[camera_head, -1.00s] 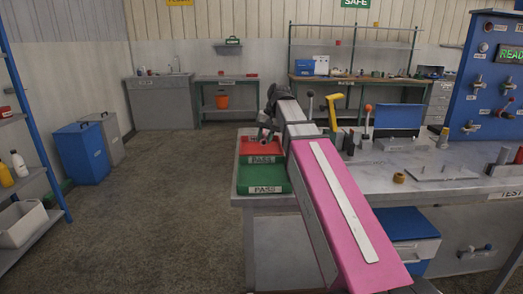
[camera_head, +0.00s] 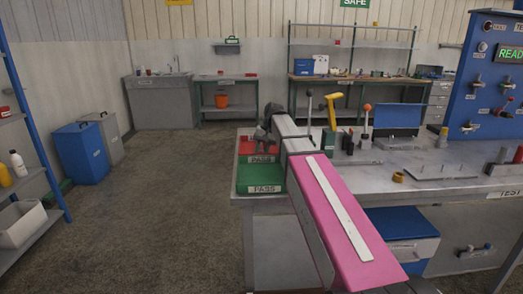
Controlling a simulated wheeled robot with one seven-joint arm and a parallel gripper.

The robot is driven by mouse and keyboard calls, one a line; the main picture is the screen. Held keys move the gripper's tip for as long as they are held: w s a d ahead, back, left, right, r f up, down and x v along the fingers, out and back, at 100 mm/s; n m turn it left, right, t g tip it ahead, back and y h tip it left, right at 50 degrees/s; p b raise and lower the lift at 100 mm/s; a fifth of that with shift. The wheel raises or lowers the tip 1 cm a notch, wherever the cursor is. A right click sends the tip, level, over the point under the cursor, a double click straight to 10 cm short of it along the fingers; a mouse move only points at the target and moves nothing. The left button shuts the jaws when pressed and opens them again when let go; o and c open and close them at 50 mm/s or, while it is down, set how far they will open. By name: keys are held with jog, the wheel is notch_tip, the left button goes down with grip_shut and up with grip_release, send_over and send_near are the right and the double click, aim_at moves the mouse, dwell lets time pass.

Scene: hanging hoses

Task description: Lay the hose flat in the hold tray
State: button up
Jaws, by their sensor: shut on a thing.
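A red tray (camera_head: 246,146) lies at the left end of the workbench, behind a green tray (camera_head: 260,178). The front labels of both appear to read PASS; no tray in view can be read as hold. My gripper (camera_head: 263,147) is low over the red tray, at its right part. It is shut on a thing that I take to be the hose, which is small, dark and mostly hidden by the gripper. I cannot tell whether the hose touches the tray. My pink and grey arm crosses the bench beside the trays.
A yellow-handled tool (camera_head: 333,108), an orange-knobbed lever (camera_head: 366,120) and a dark-knobbed lever (camera_head: 309,108) stand right of my arm. An orange ring (camera_head: 398,177) lies on the bench (camera_head: 430,195). A blue test panel (camera_head: 490,75) rises at right.

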jog(key=shift+f, duration=0.15)
jog(key=o, duration=0.7)
jog(key=v, duration=1.2)
